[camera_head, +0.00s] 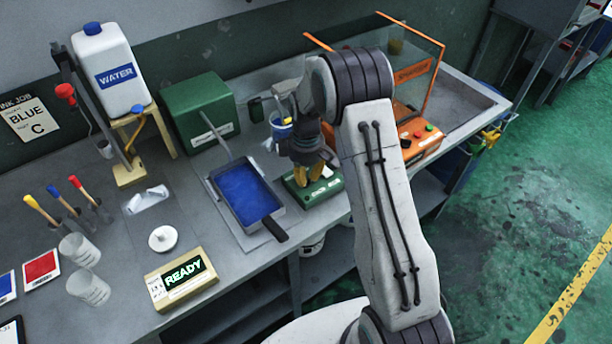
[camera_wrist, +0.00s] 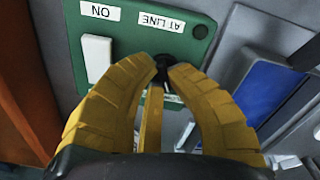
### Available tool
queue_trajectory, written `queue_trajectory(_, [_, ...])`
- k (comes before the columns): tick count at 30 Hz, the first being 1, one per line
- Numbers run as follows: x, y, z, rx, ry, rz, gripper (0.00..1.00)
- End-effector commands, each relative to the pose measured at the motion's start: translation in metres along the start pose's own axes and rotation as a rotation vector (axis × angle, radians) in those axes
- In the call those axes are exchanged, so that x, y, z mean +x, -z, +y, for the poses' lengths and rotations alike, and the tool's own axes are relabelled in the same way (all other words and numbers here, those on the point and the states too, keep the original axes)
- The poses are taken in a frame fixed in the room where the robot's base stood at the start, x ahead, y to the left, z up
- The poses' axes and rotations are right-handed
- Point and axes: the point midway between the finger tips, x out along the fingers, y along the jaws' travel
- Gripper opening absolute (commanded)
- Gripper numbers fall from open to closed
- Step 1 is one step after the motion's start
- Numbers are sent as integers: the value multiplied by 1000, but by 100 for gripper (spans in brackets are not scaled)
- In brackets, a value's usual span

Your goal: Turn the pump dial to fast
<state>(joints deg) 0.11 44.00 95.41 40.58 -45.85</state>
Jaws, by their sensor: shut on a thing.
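A green control box (camera_head: 326,191) sits at the front of the bench, and its face (camera_wrist: 130,38) fills the top of the wrist view. It has a white rocker switch (camera_wrist: 97,62), a small dark indicator and labels reading "ON" and "AT LINE". My gripper (camera_head: 313,174) reaches down to this box. In the wrist view its yellow fingers (camera_wrist: 161,72) are shut on a small black dial (camera_wrist: 163,64). The fingers cover most of the dial and the markings around it, so I cannot read its setting.
A tray of blue liquid (camera_head: 247,196) with a dark handle lies just left of the control box. An orange-framed clear enclosure (camera_head: 413,138) stands to the right. A green machine (camera_head: 196,112) and a water jug (camera_head: 108,72) stand behind. A "READY" display (camera_head: 183,278) sits at front left.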

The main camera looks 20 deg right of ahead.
Motion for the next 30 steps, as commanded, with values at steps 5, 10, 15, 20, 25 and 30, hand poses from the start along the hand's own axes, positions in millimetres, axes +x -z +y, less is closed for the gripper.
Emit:
queue_trajectory(5, [3,0,0,100,0,0,0])
queue_trajectory(10, [3,-1,0,246,-1,1,0])
queue_trajectory(15, [3,-2,0,409,0,0,0])
queue_trajectory(20, [3,-2,-1,559,0,0,0])
queue_trajectory(25, [3,-3,-1,707,1,-1,0])
queue_trajectory(30, [2,-3,-1,831,0,-1,0])
